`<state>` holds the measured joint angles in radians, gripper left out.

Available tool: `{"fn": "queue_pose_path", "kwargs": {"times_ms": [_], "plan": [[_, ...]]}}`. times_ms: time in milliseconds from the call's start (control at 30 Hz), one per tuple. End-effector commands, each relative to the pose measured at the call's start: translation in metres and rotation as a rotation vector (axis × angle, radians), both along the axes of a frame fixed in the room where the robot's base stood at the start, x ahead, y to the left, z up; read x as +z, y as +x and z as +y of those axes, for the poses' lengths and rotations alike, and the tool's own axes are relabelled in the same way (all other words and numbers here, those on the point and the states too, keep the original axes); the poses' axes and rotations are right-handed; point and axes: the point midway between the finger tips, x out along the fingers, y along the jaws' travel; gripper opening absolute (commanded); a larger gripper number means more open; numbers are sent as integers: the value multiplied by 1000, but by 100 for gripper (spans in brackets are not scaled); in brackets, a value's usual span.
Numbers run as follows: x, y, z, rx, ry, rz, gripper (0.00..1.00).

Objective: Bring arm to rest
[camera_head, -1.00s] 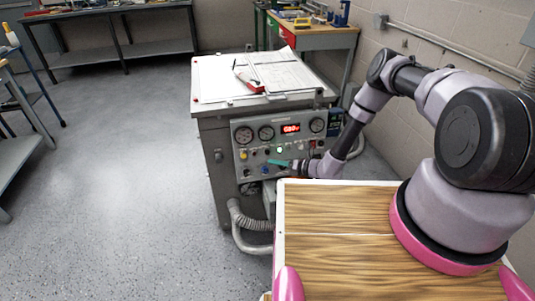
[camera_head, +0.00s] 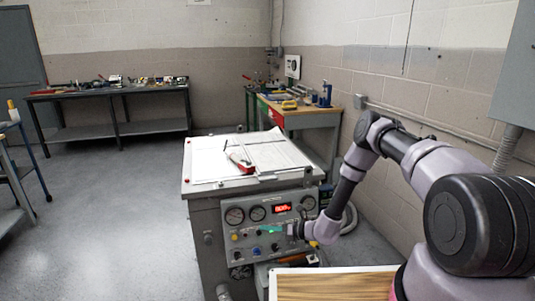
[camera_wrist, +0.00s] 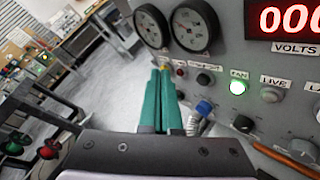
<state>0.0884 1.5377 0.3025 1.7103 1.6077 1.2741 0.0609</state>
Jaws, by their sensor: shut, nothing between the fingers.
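My gripper (camera_wrist: 163,98) shows two teal fingers pressed together, with nothing between them. In the wrist view it points along the front of the control panel (camera_wrist: 225,68), left of the blue knob (camera_wrist: 204,107). In the head view my gripper (camera_head: 269,230) is in front of the panel face (camera_head: 240,238), below the red display (camera_head: 282,208). My arm reaches in from the right with its elbow raised. Whether the fingers touch the panel cannot be told.
The green FAN lamp (camera_wrist: 238,87) is lit, and the display (camera_wrist: 289,17) shows zeros. Two dials (camera_wrist: 192,24) sit beside the fingers. A red-and-white tool (camera_head: 240,160) lies on the cabinet top (camera_head: 205,160). A wall (camera_head: 385,100) stands right; open floor (camera_head: 110,220) lies left.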

Motion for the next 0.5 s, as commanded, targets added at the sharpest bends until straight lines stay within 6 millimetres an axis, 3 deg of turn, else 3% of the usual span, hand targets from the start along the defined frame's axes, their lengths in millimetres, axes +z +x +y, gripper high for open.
{"fn": "queue_pose_path", "kwargs": {"times_ms": [33,200,500], "plan": [[31,11,-1,51,-18,-63,0],[125,21,-6,243,-99,-261,0],[270,2,-31,550,-295,-593,0]]}}
